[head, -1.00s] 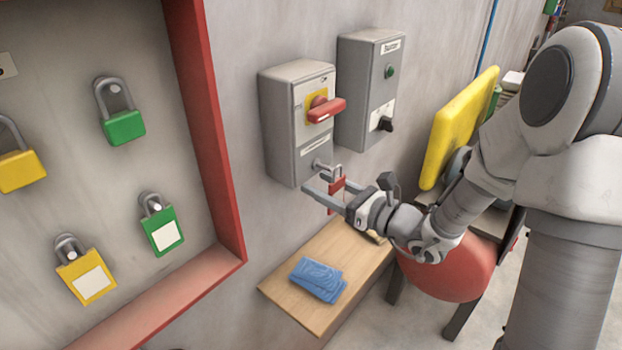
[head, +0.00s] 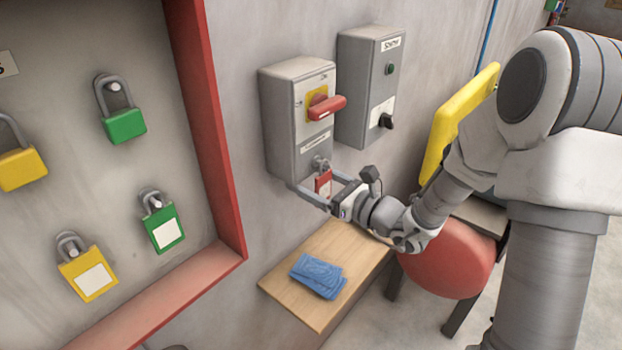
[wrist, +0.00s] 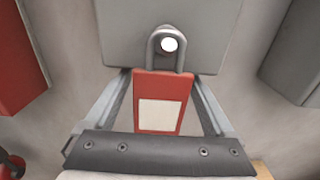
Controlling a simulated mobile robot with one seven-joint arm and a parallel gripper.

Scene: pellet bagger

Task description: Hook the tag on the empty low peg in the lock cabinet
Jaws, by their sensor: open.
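No separate tag shows; a red padlock (head: 323,183) with a white label hangs by its grey shackle on the front of the grey switch box, and also shows in the wrist view (wrist: 160,120). My gripper (head: 318,181) is open, with one finger on each side of the padlock. The wrist view shows gaps between the fingers and the padlock body. The lock cabinet (head: 212,125) with a red frame is at the left. It holds two green padlocks (head: 124,125) (head: 163,230) and two yellow ones (head: 22,168) (head: 88,275) on pegs. I see no empty peg.
The switch box (head: 292,130) has a red handle (head: 326,107). A second grey box (head: 362,90) is to its right. A wooden shelf (head: 300,310) with blue cloths (head: 318,277) lies below. A red rounded seat (head: 450,258) and a yellow panel (head: 460,120) are right.

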